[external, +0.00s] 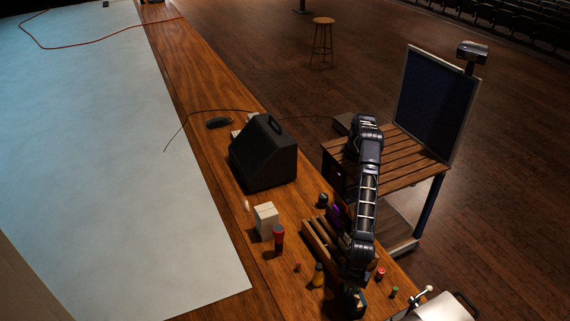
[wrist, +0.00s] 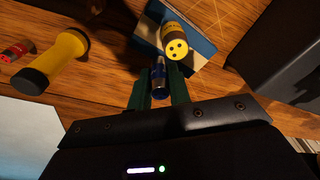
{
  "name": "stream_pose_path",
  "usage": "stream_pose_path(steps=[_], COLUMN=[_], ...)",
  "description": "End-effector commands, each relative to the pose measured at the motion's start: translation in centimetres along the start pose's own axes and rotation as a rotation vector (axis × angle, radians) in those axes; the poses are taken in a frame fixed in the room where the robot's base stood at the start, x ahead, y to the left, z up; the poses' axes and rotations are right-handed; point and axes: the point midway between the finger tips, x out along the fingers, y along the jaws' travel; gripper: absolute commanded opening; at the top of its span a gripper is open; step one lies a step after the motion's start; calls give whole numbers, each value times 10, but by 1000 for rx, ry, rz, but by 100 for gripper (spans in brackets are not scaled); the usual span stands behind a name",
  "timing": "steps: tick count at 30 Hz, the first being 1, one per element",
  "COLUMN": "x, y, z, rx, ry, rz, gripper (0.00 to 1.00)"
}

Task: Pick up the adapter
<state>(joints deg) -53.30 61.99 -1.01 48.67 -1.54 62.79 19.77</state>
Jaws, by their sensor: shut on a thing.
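My gripper (wrist: 159,86) has its two green fingers closed on a small dark-blue, metal-tipped cylinder, which looks like the adapter (wrist: 159,77). Its far end is partly hidden. Just beyond the fingertips is a yellow-faced connector (wrist: 176,44) with three dark holes, in front of a blue box (wrist: 202,42). In the external view my gripper (external: 349,296) is low over the near end of the wooden desk, and the adapter cannot be made out there.
A dark case (wrist: 275,45) is at right. The desk also holds a wooden rack (external: 316,238), white box (external: 265,222), red-topped cylinder (external: 278,238) and black speaker (external: 264,160).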

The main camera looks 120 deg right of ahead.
Motion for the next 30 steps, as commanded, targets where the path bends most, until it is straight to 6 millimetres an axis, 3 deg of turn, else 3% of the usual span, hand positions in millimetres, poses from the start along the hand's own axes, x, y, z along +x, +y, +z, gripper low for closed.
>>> stream_pose_path(steps=[5,18,24,30], x=[-31,-140,-173,-188], y=[0,0,0,-8], z=[-4,-17,-21,-22], rx=[0,0,0,-1], ry=[3,2,1,0], rz=[-1,-1,-1,-1], gripper=[0,0,0,0])
